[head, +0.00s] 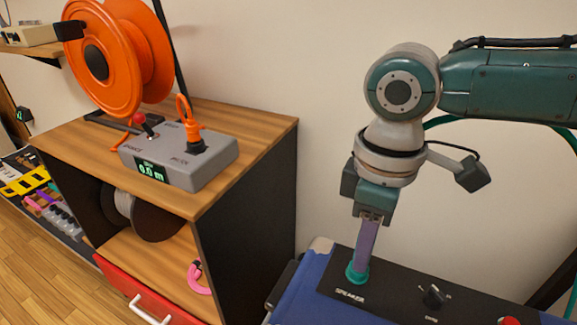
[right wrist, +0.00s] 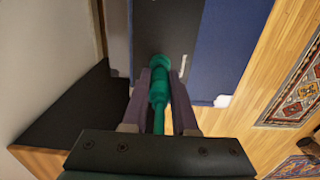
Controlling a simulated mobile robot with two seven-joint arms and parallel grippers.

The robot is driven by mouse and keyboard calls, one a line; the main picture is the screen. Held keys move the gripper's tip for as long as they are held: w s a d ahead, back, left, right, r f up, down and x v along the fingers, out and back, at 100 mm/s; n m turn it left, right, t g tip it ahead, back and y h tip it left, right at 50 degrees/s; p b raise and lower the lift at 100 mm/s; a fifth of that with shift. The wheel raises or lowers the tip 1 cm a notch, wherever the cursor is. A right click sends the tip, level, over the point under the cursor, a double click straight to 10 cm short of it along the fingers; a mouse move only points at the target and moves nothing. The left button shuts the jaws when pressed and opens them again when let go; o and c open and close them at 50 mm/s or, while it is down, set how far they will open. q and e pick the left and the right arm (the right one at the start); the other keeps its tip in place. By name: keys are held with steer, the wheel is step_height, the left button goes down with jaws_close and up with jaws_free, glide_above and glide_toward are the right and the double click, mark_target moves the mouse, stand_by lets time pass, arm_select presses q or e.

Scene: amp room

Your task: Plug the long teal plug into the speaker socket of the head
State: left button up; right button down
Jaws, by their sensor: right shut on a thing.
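The head is a blue amplifier box (head: 300,291) with a black panel (head: 385,292) at the lower right. The teal plug (head: 357,274) stands roughly upright at the spot marked SPEAKER on that panel. My right gripper (head: 364,262) is above the panel, pointing down, shut on the plug. In the right wrist view the plug (right wrist: 159,82) lies between the two purple fingers, its far end against the dark panel (right wrist: 166,38). The socket is hidden by the plug, and I cannot tell how deep the plug sits. My left gripper is out of view.
A knob (head: 433,296) and a red button (head: 509,321) sit right of the plug. A wooden cabinet (head: 268,138) at left carries an orange reel (head: 135,60) and a grey box (head: 205,165) with a display. A teal cable (head: 437,121) runs behind my arm.

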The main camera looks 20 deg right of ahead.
steer(key=shift+f, duration=0.3)
steer(key=shift+f, duration=0.25)
stand_by(0.8)
steer(key=c, duration=0.6)
jaws_free()
